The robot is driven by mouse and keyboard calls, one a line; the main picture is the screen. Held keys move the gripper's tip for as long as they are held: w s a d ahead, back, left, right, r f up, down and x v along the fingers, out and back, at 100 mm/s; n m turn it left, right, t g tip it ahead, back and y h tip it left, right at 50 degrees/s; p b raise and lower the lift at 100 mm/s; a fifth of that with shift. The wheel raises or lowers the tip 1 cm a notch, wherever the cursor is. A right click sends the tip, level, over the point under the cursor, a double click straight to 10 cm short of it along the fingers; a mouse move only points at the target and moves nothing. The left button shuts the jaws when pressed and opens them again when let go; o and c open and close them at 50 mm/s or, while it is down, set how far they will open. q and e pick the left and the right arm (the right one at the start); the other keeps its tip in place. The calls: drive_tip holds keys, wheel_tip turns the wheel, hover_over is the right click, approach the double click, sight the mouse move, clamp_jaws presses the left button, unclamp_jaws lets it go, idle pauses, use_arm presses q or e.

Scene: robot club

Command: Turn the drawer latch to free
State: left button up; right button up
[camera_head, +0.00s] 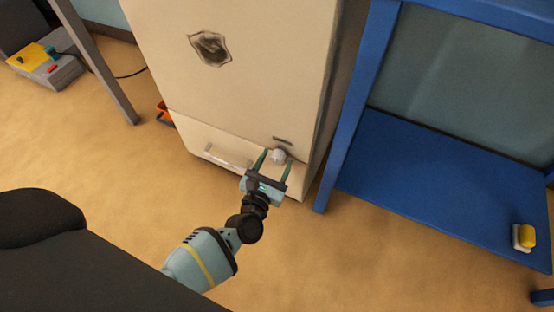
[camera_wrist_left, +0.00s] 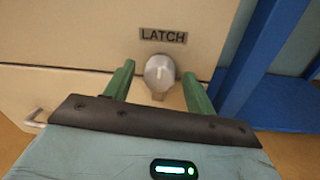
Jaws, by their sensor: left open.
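The drawer latch is a round grey-white knob (camera_head: 279,156) at the right end of the low drawer front (camera_head: 195,134) of a cream cabinet. In the left wrist view the latch knob (camera_wrist_left: 160,70) sits just below a dark LATCH label (camera_wrist_left: 163,36), with a pale mark on its face and a small tab below. My left gripper (camera_head: 275,160) is open, with its green fingers on either side of the knob. In the wrist view the left gripper (camera_wrist_left: 157,84) shows gaps to the knob on both sides. My right gripper is not in view.
A drawer handle (camera_head: 228,156) lies left of the latch. A blue shelf unit (camera_head: 400,170) stands close on the right, with a yellow and white object (camera_head: 523,237) on it. A grey and yellow device (camera_head: 45,67) is at the upper left. Open floor lies in front.

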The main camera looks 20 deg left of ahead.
use_arm(q)
drive_tip(key=shift+w, duration=0.55)
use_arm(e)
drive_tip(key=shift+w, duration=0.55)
use_arm(q)
drive_tip(key=c, duration=1)
drive_tip(key=shift+o, duration=0.2)
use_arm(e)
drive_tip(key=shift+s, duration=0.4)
